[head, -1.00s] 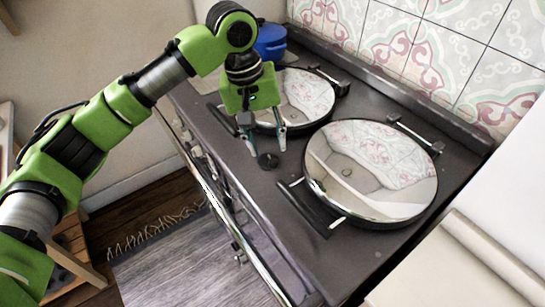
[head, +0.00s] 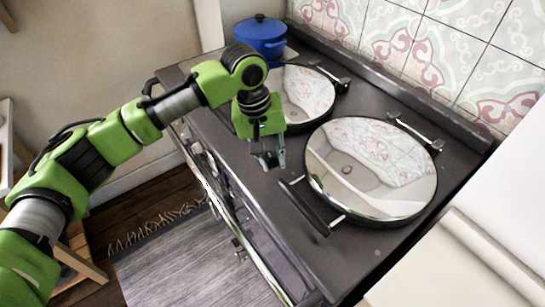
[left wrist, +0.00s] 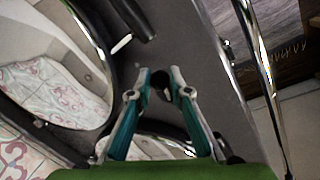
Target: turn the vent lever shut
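The vent lever shows as a small dark knob (left wrist: 160,81) on the stove top, in the left wrist view. In the head view it is hidden behind my left gripper (head: 269,161). That gripper points down over the front part of the stove top, between the two round lids. In the left wrist view my left gripper (left wrist: 160,73) has its fingertips apart, with the knob showing between them. I cannot tell whether either finger touches it. My right gripper is not in view.
The dark stove top (head: 300,245) carries two mirror-like round lids, a near one (head: 370,168) with a handle bar (head: 311,207) and a far one (head: 306,92). A blue pot (head: 261,37) stands at the back. A rail runs along the stove's front.

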